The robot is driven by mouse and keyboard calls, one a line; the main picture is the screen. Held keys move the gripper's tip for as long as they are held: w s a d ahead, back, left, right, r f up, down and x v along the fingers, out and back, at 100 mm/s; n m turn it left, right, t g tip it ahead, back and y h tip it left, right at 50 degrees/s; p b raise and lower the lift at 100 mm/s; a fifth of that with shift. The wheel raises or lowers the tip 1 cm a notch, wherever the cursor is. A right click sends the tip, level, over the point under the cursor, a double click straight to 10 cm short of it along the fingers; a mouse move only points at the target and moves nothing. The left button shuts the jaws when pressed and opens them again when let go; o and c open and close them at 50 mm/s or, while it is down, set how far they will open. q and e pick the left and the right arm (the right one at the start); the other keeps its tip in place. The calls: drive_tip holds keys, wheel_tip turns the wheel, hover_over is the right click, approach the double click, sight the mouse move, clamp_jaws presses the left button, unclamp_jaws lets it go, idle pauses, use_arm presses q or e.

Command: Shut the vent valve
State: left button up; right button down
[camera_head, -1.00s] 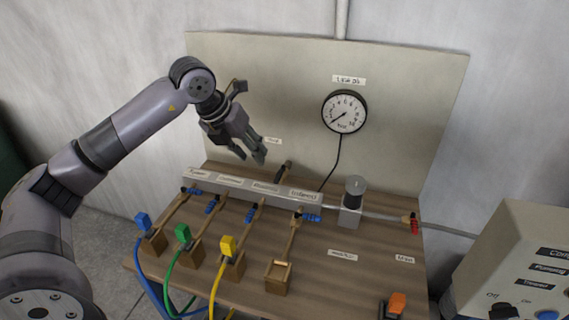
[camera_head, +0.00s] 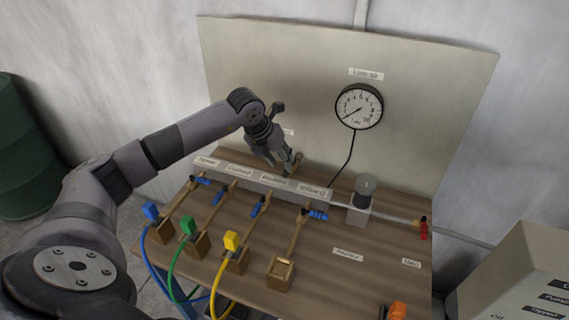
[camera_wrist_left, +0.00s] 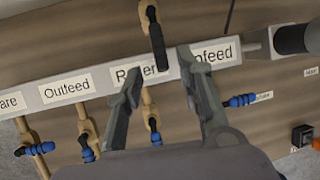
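A valve with a black lever (camera_wrist_left: 157,45) on a brass fitting rises behind the manifold bar; I take it to be the vent valve. In the left wrist view its lever points down the picture, across the bar's edge. In the head view my gripper largely hides it. My left gripper (camera_head: 292,166) is at the back of the bench, just behind the bar and in front of the back panel. In the left wrist view the left gripper (camera_wrist_left: 160,70) has its fingers apart, with the lever between the fingertips; contact is not clear. My right gripper is not in view.
The labelled manifold bar (camera_head: 262,182) has several blue-handled valves in front, with blue, green and yellow plugs on hoses. A round gauge (camera_head: 359,106) hangs on the back panel (camera_head: 430,100). A grey cylinder (camera_head: 364,193) and red-handled valve (camera_head: 424,229) stand to the right.

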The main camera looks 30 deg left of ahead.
use_arm(q)
drive_tip(key=shift+p+x, duration=0.35)
drive_tip(key=shift+x, duration=2)
clamp_jaws()
